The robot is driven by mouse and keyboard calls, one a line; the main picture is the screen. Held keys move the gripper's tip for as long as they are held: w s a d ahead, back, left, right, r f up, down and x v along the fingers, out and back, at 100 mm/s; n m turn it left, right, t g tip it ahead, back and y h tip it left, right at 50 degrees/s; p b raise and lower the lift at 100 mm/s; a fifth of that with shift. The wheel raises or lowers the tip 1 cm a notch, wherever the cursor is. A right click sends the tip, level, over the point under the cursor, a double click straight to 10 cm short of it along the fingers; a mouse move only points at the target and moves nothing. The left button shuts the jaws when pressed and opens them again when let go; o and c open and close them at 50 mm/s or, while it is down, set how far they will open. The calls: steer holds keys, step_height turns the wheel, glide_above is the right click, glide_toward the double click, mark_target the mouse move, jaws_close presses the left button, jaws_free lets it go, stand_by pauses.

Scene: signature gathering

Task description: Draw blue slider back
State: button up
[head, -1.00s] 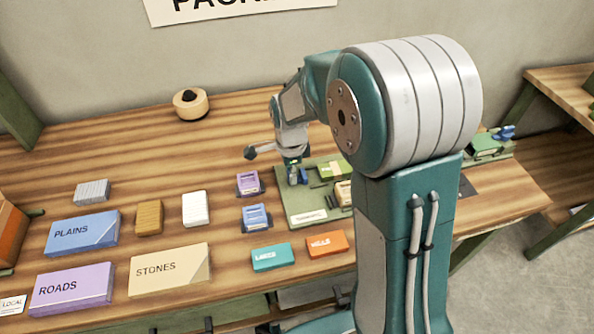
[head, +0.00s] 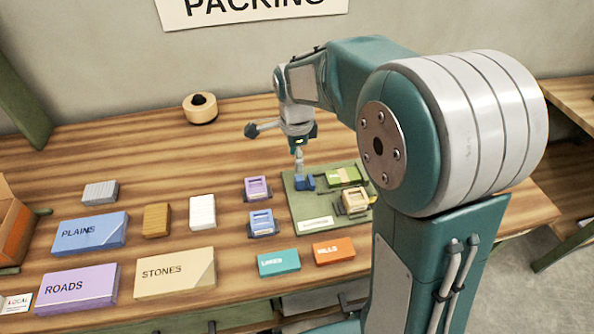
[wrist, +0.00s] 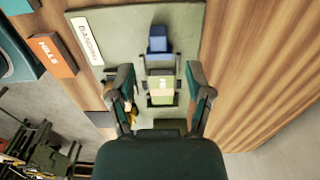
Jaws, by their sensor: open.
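The blue slider (head: 304,183) is a small block on the left part of a green board (head: 296,208) on the workbench. In the wrist view the blue slider (wrist: 158,40) stands beyond a green block (wrist: 161,88) on the same board. My gripper (head: 299,164) is above the board, just behind and over the blue slider in the head view, apart from it. In the wrist view my gripper (wrist: 160,88) is open, its two fingers spread on either side of the green block in the picture. Nothing is held.
A tan block (head: 355,202) sits on the board. Purple (head: 257,188) and blue (head: 261,222) holders stand left of it. Teal (head: 279,262) and orange (head: 334,251) blocks lie in front. Labelled boxes fill the bench's left.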

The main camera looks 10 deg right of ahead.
step_height(320, 180, up, 4)
steer(key=shift+a+r, duration=0.1)
stand_by(0.4)
